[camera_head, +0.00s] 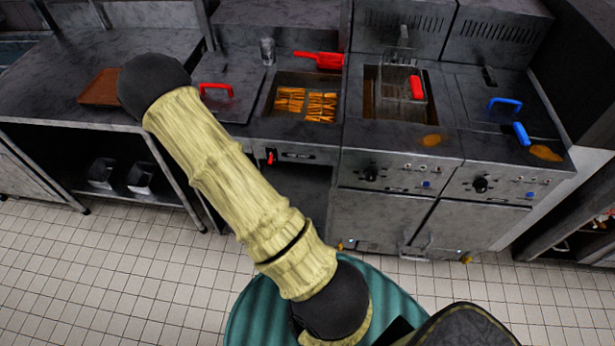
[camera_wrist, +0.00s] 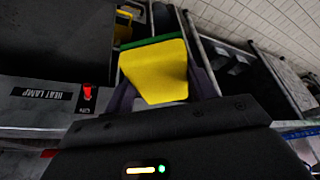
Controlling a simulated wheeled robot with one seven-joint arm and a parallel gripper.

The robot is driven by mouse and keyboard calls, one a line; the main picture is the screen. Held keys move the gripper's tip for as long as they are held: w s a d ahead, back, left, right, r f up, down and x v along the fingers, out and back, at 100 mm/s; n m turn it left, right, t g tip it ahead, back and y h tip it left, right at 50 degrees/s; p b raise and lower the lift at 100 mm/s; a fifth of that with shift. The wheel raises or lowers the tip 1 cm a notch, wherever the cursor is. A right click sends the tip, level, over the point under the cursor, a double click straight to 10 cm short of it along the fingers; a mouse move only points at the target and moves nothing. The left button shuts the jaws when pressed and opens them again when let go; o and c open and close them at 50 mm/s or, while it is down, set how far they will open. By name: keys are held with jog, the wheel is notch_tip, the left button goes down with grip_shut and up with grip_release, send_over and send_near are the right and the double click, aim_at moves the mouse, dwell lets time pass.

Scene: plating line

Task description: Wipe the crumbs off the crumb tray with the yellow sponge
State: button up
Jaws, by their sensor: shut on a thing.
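In the wrist view my gripper (camera_wrist: 160,88) is shut on the yellow sponge (camera_wrist: 154,72), which has a green layer along its far edge. The dark fingers press its two sides. In the head view my gripper and the sponge are hidden behind my arm. A flat reddish-brown tray (camera_head: 99,88) lies on the left counter, beside my arm's dark joint. I cannot tell for sure that it is the crumb tray, and no crumbs can be made out on it.
Fries (camera_head: 305,104) lie in a sunken bay at centre. A red-handled scoop (camera_head: 320,59) and a metal can (camera_head: 267,51) stand behind it. A fryer basket (camera_head: 402,84) sits to the right. The wrist view shows a heat lamp panel (camera_wrist: 42,93) close left of the sponge.

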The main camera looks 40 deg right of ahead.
jog(key=s+d+f+m+g, duration=0.1)
jog(key=s+d+m, duration=0.3)
jog(key=d+m, duration=0.4)
jog(key=s+d+f+m+g+h+b, duration=0.1)
jog(key=s+d+m+g, duration=0.3)
jog(key=d+m, duration=0.4)
jog(key=s+d+f+m+g+b, duration=0.1)
jog(key=s+d+f+m+g, duration=0.1)
jog(key=d+m, duration=0.6)
jog(key=shift+s+f+m+g+h, duration=0.35)
jog(key=shift+s+m, duration=0.15)
jog(key=shift+s, duration=0.4)
